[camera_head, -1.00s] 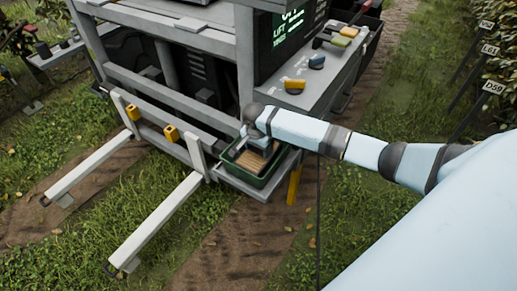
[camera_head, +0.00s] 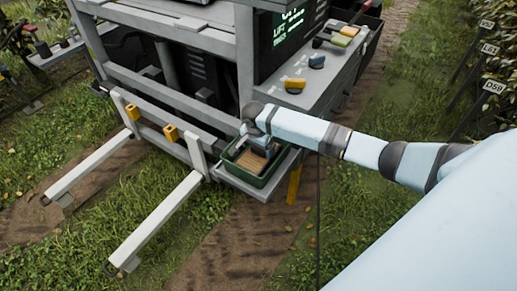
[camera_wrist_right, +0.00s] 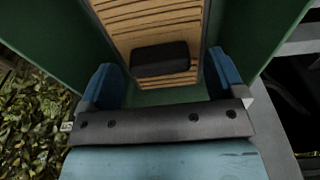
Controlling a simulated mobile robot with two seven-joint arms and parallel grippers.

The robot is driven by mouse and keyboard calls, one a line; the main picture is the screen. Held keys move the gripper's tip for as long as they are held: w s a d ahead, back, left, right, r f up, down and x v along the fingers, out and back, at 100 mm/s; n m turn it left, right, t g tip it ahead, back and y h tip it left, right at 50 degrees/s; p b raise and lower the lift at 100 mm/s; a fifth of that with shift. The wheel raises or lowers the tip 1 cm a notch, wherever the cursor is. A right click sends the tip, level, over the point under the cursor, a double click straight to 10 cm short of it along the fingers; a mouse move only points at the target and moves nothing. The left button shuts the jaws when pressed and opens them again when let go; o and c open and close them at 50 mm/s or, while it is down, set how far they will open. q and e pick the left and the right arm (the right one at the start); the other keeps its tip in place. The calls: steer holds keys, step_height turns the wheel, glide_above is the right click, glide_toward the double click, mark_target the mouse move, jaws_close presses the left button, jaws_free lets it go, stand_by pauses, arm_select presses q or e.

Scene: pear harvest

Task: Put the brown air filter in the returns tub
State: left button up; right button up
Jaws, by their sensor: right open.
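The brown air filter (camera_head: 247,161), with pleats and a dark block (camera_wrist_right: 160,58) on its face, lies inside the green returns tub (camera_head: 273,170). In the right wrist view the filter (camera_wrist_right: 150,22) lies between the tub's green walls (camera_wrist_right: 248,32). My right gripper (camera_head: 262,150) reaches down into the tub from above. In the right wrist view its two blue fingers (camera_wrist_right: 163,80) are spread apart on either side of the dark block, with gaps between. My left gripper is not in view.
The tub stands on a small shelf at the corner of a grey machine frame (camera_head: 180,98). Two pale rails (camera_head: 165,220) stick out to its left.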

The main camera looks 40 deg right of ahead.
mark_target(256, 157)
step_height(256, 157, up, 11)
steer(key=a, duration=0.1)
steer(key=shift+s, duration=0.25)
steer(key=shift+a+f, duration=0.1)
steer(key=s+a+f+n+t+y, duration=0.1)
steer(key=s+a+f+n, duration=0.25)
steer(key=s+a, duration=0.35)
steer(key=s+a+f+n+y, duration=0.15)
steer(key=s+a+n, duration=0.3)
steer(key=s, duration=0.45)
steer(key=s+d+r+n+t+h, duration=0.15)
steer(key=s+n, duration=0.25)
steer(key=s, duration=0.4)
steer(key=s+d+r+n+t, duration=0.1)
steer(key=s+r+n, duration=0.15)
steer(key=s, duration=0.55)
steer(key=w+a+f+n+t+y+p, duration=0.1)
steer(key=w+a+f+t+p, duration=0.1)
steer(key=a+f+t, duration=0.1)
steer(key=w+a+f+n+t+y+p, duration=0.1)
steer(key=w+a+f+t+y+p, duration=0.1)
steer(key=f, duration=0.4)
steer(key=shift+w+a+f+t, duration=0.3)
steer(key=shift+w+a+t, duration=0.5)
steer(key=shift+t, duration=0.15)
